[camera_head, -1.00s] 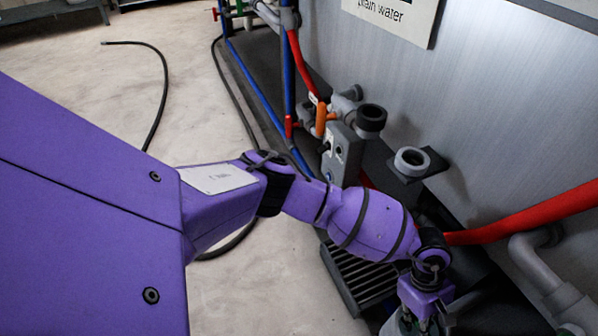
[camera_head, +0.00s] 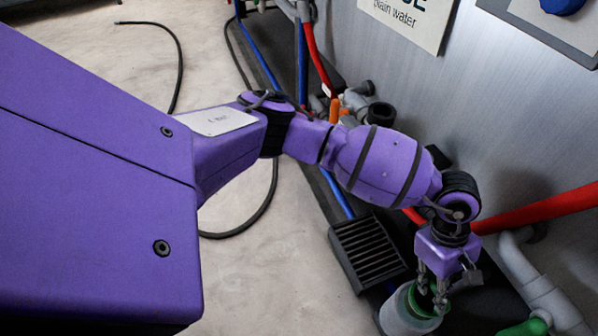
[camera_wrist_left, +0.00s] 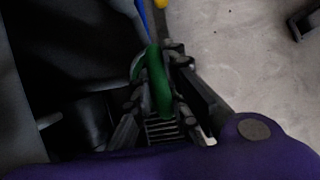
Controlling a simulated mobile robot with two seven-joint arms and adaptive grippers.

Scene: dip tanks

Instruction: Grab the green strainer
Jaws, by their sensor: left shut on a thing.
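The green strainer (camera_head: 424,303) shows as a green rim at the mouth of a pale translucent round container (camera_head: 398,318) at the bottom right of the head view. My left gripper (camera_head: 432,299) points down at it and is shut on its green part. In the left wrist view the green strainer (camera_wrist_left: 158,82) stands as a green curved piece between the fingers of my left gripper (camera_wrist_left: 155,100). The lower part of the strainer is hidden by the container and the fingers. My right gripper is not in view.
A black slatted grate (camera_head: 368,250) lies left of the container. A red hose (camera_head: 540,208) and grey pipes (camera_head: 530,275) run along the metal wall to the right. A green object (camera_head: 525,328) sits at the bottom edge. The pale floor (camera_head: 280,270) is open on the left.

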